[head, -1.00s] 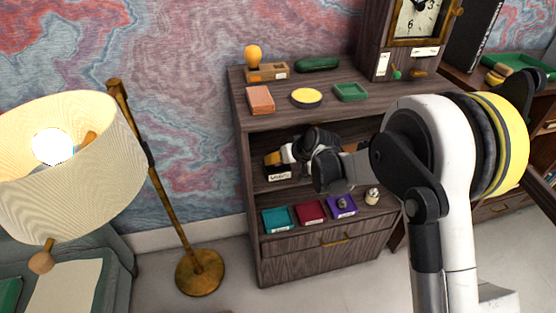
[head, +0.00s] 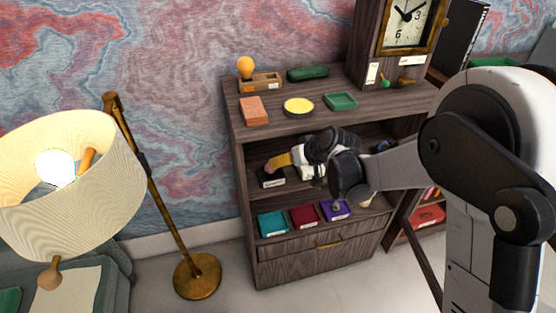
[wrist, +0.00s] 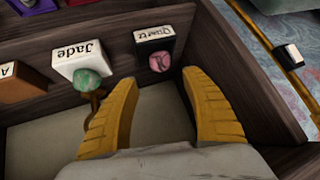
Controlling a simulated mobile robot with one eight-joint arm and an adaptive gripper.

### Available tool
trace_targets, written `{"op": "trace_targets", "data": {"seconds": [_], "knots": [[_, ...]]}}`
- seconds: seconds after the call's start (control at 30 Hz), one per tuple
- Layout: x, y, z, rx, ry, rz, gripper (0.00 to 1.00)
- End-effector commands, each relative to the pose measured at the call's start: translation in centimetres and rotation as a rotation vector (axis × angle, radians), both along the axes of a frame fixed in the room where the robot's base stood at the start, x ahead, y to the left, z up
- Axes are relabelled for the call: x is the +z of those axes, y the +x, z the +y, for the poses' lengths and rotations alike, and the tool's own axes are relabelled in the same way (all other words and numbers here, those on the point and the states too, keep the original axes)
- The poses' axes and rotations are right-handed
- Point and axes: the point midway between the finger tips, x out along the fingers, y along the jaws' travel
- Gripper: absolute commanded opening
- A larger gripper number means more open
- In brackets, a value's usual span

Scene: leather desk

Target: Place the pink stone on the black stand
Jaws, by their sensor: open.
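The pink stone (wrist: 160,62) lies on the black stand (wrist: 143,62) labelled "Quartz", in the left corner of a shelf compartment. In the head view the pink stone (head: 268,170) shows as a small spot at the top of the black stand (head: 270,181). My gripper (wrist: 160,82) is open in the wrist view, its yellow fingers apart on either side of the stone, and neither visibly touches it. In the head view my gripper (head: 278,162) is just above the stand, partly hiding the stone.
A white stand (wrist: 85,62) labelled "Jade" bears a green stone (wrist: 87,80) close beside the black one. A brown stand (wrist: 18,85) is farther left. The wooden side wall (wrist: 235,65) is close to the right finger. Coloured trays (head: 303,217) are on the shelf below.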

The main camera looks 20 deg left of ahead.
Motion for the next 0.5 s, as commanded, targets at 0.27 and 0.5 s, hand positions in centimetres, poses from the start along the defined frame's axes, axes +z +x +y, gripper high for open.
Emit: {"op": "trace_targets", "data": {"seconds": [0.27,0.5], "knots": [[1.6,-0.9,-1.3,0.0,0.0,0.0,0.56],[2.2,-1.0,-2.0,-0.011,-0.004,0.001,0.56]]}}
